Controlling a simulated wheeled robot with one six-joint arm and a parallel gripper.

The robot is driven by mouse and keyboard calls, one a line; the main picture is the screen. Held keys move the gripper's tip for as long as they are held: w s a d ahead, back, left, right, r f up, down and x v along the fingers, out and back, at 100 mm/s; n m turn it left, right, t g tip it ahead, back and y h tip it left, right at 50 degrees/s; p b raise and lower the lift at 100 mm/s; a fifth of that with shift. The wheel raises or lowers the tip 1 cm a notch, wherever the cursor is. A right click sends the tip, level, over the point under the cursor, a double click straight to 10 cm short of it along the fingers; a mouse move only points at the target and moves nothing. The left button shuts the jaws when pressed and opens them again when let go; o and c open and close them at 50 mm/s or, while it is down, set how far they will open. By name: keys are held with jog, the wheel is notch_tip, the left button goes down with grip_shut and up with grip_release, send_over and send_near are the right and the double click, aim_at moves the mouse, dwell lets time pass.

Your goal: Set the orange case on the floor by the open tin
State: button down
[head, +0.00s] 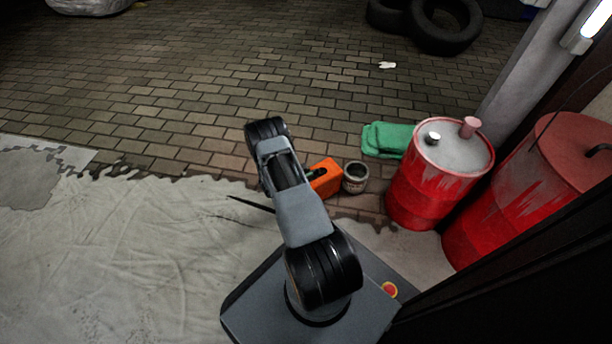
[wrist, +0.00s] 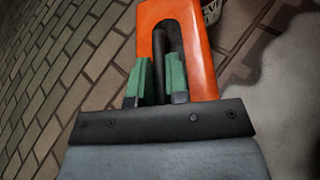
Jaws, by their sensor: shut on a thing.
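The orange case (head: 326,179) shows in the head view just right of my arm, which partly covers it. In the wrist view the case (wrist: 204,60) fills the top middle, with a dark handle bar inside its orange frame. My gripper (wrist: 158,82) has its green-padded fingers shut on that dark bar. The open tin (head: 355,178), a small grey can with a dark mouth, stands close to the right of the case in the head view. A sliver of the tin (wrist: 211,10) appears beyond the case in the wrist view. Whether the case touches the floor I cannot tell.
Red drums (head: 425,190) stand to the right, near a dark post. Tyres (head: 440,25) lie far back. A pale sheet (head: 110,250) covers the left floor; the brick paving beyond is mostly clear.

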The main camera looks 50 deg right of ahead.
jog(key=c, duration=1.1)
grip_release()
